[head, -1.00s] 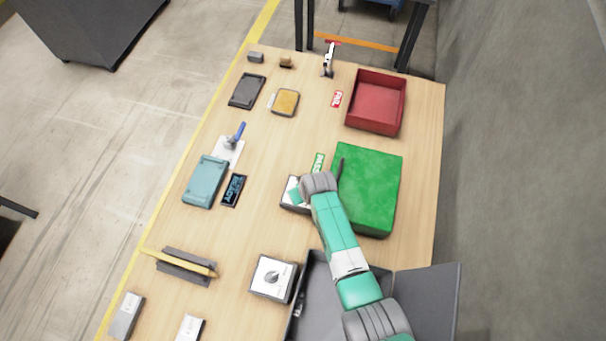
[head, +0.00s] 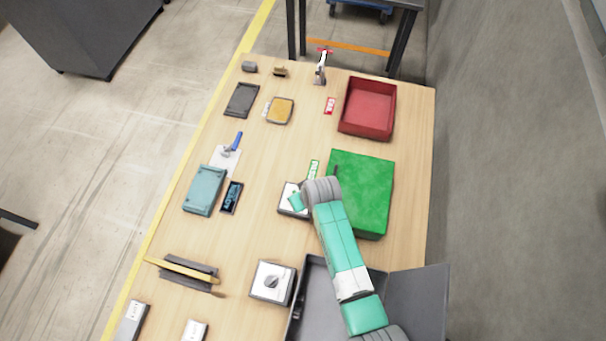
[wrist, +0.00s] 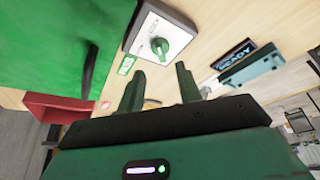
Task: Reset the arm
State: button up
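My gripper (wrist: 160,88) shows in the wrist view with its two green fingers apart and nothing between them. In the head view my arm reaches up from the bottom right, and its wrist hides most of the gripper. It is over a white-faced box near the green box (head: 362,195). In the wrist view this white-faced box (wrist: 145,45) has a green knob (wrist: 159,46) and lies beyond the fingers, apart from them. The green box also fills the upper left of the wrist view (wrist: 60,40).
A red bin (head: 367,108) stands at the back right. A grey open case (head: 325,300) with its lid (head: 418,300) lies under my arm. A second knob box (head: 272,281), a teal case (head: 204,190) and a READY display (head: 231,197) are on the left. The table centre is fairly clear.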

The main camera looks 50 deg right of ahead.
dwell(0.3)
jog(key=w+a+r+n+t+h, duration=0.1)
jog(key=w+r+t, duration=0.1)
jog(key=w+r, duration=0.45)
jog(key=w+a+r+t, duration=0.2)
jog(key=w+r, duration=0.1)
jog(key=r, duration=0.6)
jog(key=w+a+r+n+t+h, duration=0.1)
jog(key=w+r+t, duration=0.1)
jog(key=w+r, duration=0.45)
jog(key=a+r+t, duration=0.3)
jog(key=a+r, duration=0.2)
jog(key=r, duration=0.6)
jog(key=a+r+t, duration=0.2)
jog(key=a+r, duration=0.3)
jog(key=r, duration=0.6)
jog(key=s+a+r+n+t+y, duration=0.1)
jog(key=s+a+r+t, duration=0.3)
jog(key=r, duration=0.6)
jog(key=s+a+r+t+y, duration=0.1)
jog(key=s+a+r+t, duration=0.1)
jog(key=s+a+r, duration=0.55)
jog(key=s+a+r+n+t+y, duration=0.1)
jog(key=s+a+r+t+y, duration=0.2)
jog(key=r, duration=0.8)
notch_tip(320, 180, up, 28)
jog(key=s+a+h+p, duration=0.1)
jog(key=s+p, duration=0.1)
jog(key=p, duration=2.4)
jog(key=shift+t+p, duration=0.4)
